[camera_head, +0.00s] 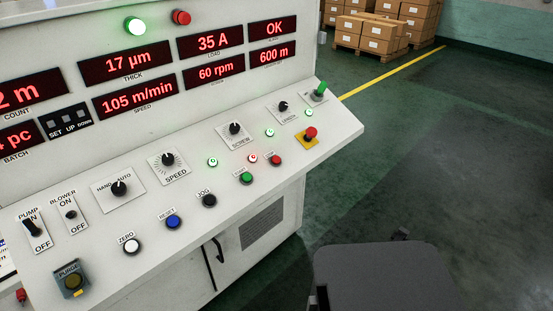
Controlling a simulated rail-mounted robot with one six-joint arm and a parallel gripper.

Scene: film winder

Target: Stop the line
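A sloped white control panel (140,215) fills the left and middle of the head view. A red push button (276,160) sits to the right of a green push button (246,178); their labels are too small to read. A red mushroom button on a yellow plate (309,135) is near the panel's right end. The speed knob (168,159) is further left. The line speed display (135,98) reads 105 m/min, and the screw display (214,71) reads 60 rpm. The green lamp (135,27) on top glows; the red lamp (181,17) beside it looks dimmer. My gripper is not in view.
A dark grey flat shape (385,275) stands at the lower right. Boxes (377,35) are stacked at the back. The green floor (470,150) at right is clear.

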